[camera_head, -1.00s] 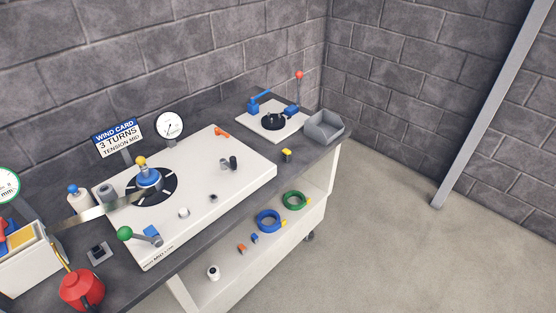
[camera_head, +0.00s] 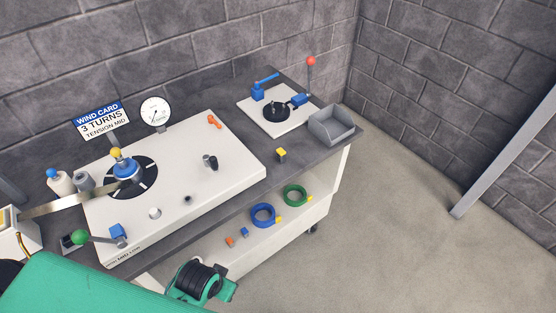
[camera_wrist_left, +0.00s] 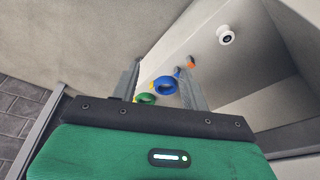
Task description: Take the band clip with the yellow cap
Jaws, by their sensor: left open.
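A small block with a yellow cap (camera_head: 281,154), which looks like the band clip, sits on the dark bench top between the white winder plate and the grey tray. My left arm comes in from the bottom left of the head view, low in front of the bench. My left gripper (camera_wrist_left: 158,70) is open in the left wrist view, with nothing held between its fingers. Beyond the fingers are the blue ring and the green ring on the lower shelf. The yellow-capped clip cannot be made out there. My right gripper is not in view.
The white plate (camera_head: 225,165) carries a strip, a hub and a green-knobbed lever (camera_head: 80,237). A grey tray (camera_head: 332,126) and a red-knobbed lever press (camera_head: 277,110) stand at the far right. A blue ring (camera_head: 263,215) and a green ring (camera_head: 295,195) lie on the lower shelf.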

